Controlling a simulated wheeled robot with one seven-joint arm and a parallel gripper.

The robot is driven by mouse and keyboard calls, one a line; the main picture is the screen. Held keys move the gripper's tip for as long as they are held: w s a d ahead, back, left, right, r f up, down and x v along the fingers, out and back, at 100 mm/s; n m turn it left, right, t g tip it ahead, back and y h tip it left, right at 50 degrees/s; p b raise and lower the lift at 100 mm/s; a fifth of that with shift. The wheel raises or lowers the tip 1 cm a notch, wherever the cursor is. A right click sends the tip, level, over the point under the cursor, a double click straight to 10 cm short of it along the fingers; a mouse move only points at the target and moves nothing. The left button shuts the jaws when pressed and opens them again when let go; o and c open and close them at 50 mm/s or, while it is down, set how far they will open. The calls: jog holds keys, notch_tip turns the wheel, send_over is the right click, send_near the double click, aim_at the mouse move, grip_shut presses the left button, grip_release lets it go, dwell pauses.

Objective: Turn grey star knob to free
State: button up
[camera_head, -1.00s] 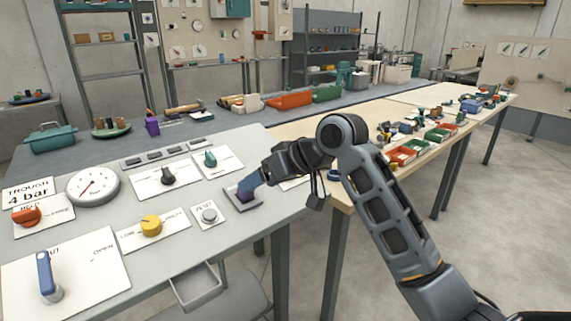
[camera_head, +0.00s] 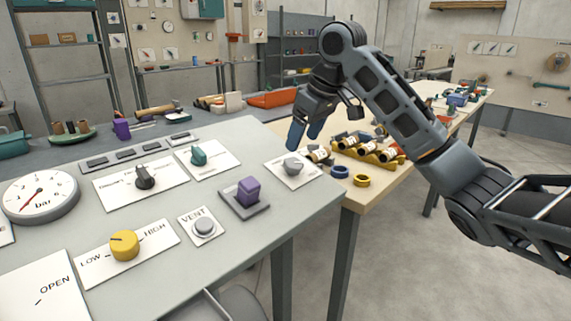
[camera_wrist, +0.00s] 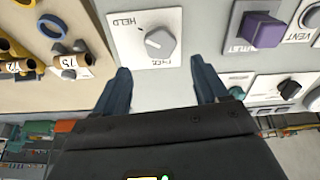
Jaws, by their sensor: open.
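The grey star knob (camera_head: 292,166) sits on a white plate (camera_head: 309,178) at the right end of the grey panel. In the wrist view the knob (camera_wrist: 160,43) shows on its plate, with "HELD" at one side and a second word, probably "FREE", at the other. A dark mark on the plate lies near the "HELD" side. My gripper (camera_head: 303,136) is above the panel, just behind and above the knob in the head view. In the wrist view its two blue fingers (camera_wrist: 164,88) are apart and empty, with the knob ahead of the gap, untouched.
A purple block-shaped knob (camera_head: 249,190) on a grey base and a VENT button (camera_head: 204,227) stand left of the star knob. A teal knob (camera_head: 198,155) is behind them. Rolls (camera_head: 372,147) and a yellow ring (camera_head: 361,181) lie on the wooden table at right.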

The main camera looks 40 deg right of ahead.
aim_at(293, 162)
jog(key=x, duration=0.7)
jog(key=shift+w+f, duration=0.1)
jog(key=shift+f, duration=0.1)
jog(key=shift+a, duration=0.1)
jog(key=shift+c, duration=0.2)
jog(key=c, duration=1)
